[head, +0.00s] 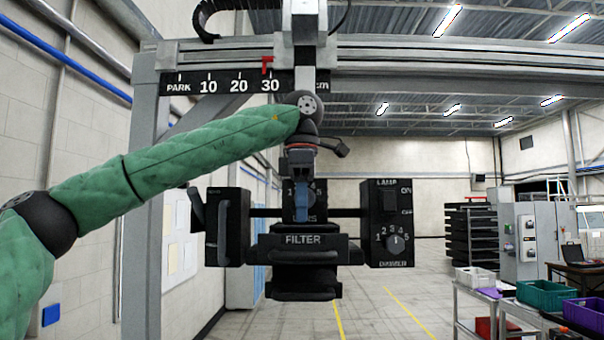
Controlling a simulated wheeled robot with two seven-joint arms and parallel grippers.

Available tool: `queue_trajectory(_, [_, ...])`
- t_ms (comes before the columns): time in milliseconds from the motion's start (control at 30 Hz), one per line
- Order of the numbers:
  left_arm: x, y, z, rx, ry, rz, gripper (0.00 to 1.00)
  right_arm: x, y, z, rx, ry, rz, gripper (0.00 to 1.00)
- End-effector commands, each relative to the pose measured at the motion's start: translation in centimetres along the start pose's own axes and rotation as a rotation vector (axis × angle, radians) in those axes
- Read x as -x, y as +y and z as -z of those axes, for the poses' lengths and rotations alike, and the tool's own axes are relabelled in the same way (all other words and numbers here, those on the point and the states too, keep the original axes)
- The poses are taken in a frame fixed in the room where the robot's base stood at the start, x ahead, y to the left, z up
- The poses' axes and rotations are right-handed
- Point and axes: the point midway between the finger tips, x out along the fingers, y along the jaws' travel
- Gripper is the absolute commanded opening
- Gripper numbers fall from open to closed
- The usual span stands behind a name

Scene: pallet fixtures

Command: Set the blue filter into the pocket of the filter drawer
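The blue filter (301,205) is a narrow upright blue piece in the middle of the head view. My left gripper (301,181) points down from the green-sleeved arm and is shut on its upper end. The filter drawer (303,240) is black with a white FILTER label and stands out from the front of the black apparatus, at the filter's lower end. The drawer's pocket is hidden at this angle, and I cannot tell whether the filter touches it. My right gripper is not in view.
A black control box (391,223) with a lamp switch and numbered dial stands right of the drawer. Another black box (228,226) is at left. A scale bar (222,84) and gantry beam are above. Carts with bins (545,294) are at lower right.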

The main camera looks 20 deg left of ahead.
Motion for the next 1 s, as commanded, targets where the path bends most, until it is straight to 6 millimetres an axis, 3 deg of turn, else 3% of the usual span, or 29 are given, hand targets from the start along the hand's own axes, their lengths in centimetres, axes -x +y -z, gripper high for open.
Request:
queue_trajectory(600, [6.2,0.0,0.0,0.001,0.001,-0.002,0.36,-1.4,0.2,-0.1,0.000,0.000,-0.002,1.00])
queue_trajectory(1000, [7.8,0.0,0.0,-0.001,0.000,-0.001,0.36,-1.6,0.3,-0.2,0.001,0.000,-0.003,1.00])
